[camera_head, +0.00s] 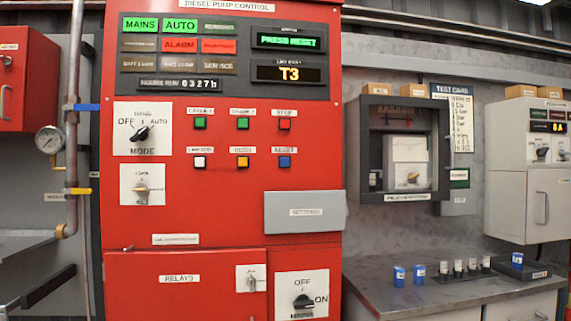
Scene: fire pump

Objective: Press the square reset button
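The square blue button (284,162) under the "RESET" label sits at the right end of the lower button row on the red pump control panel (225,215). Nothing covers it. A yellow button (242,162) and a white button (199,162) are to its left in the same row. A red button (284,124) labelled "STOP" is directly above it. A green display (289,41) at the panel's top reads "PRESS RESET", and the display (289,73) below it reads "T3". Neither of my grippers is in view.
A grey hinged cover (305,226) protrudes below the blue button. A mode knob (142,132) is at the left of the panel. Right of the panel are an open wall box (370,155) and a bench (385,287) with blue cups (399,275). The space before the buttons looks clear.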

